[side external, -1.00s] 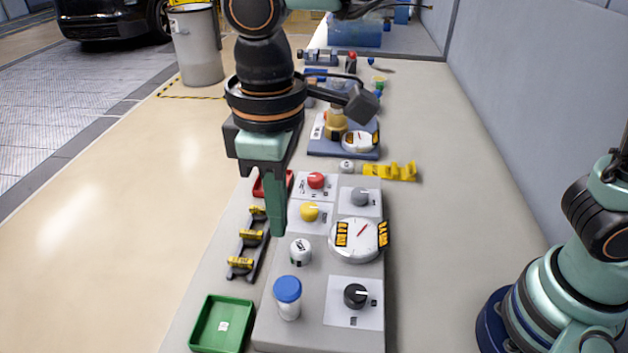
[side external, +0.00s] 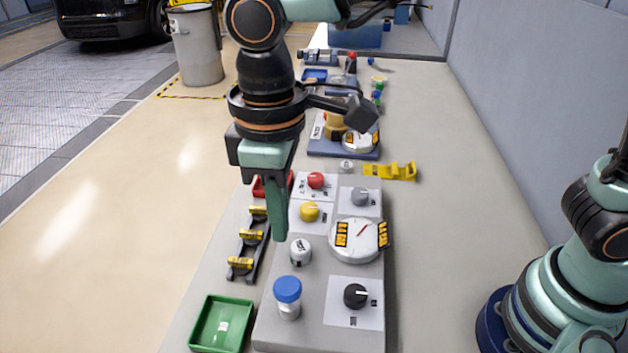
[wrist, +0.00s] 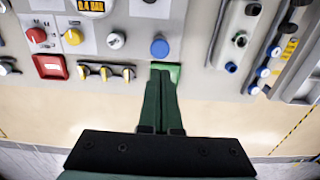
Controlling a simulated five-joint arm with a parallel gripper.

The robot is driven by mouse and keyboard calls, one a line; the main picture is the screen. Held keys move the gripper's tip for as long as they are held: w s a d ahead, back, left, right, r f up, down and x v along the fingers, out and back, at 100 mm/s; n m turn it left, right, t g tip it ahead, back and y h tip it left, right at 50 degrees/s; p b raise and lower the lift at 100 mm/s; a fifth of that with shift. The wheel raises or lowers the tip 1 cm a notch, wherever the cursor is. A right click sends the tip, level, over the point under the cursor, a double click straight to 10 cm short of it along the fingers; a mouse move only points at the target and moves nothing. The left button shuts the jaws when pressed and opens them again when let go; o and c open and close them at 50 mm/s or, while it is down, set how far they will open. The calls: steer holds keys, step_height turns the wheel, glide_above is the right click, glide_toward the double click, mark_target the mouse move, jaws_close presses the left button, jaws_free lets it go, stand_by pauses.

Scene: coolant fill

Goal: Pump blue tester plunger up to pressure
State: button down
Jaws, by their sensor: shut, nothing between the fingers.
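The blue-capped plunger of the tester (side external: 287,290) stands upright on its clear cylinder at the near end of the grey panel. It also shows in the wrist view (wrist: 160,47). My gripper (side external: 277,239) is shut and empty, its fingers pointing down. In the side view its tips appear above and behind the blue cap, near the white knob. In the wrist view the shut fingers (wrist: 163,78) lie just below the cap, apart from it in the picture. The height gap is hard to judge. A white round gauge with a red needle (side external: 357,240) sits to the right.
A green tray (side external: 196,335) lies left of the plunger. A black knob (side external: 355,296) is to its right, a white knob (side external: 301,252) behind it. Red, yellow and grey knobs stand farther back. A rack with yellow clips (side external: 246,247) runs along the panel's left side.

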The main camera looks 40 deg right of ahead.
mark_target(287, 286)
step_height(287, 286, down, 11)
steer(key=shift+r, duration=0.15)
stand_by(0.4)
steer(key=shift+f, duration=1.45)
step_height(287, 286, up, 15)
steer(key=shift+f, duration=0.2)
stand_by(0.5)
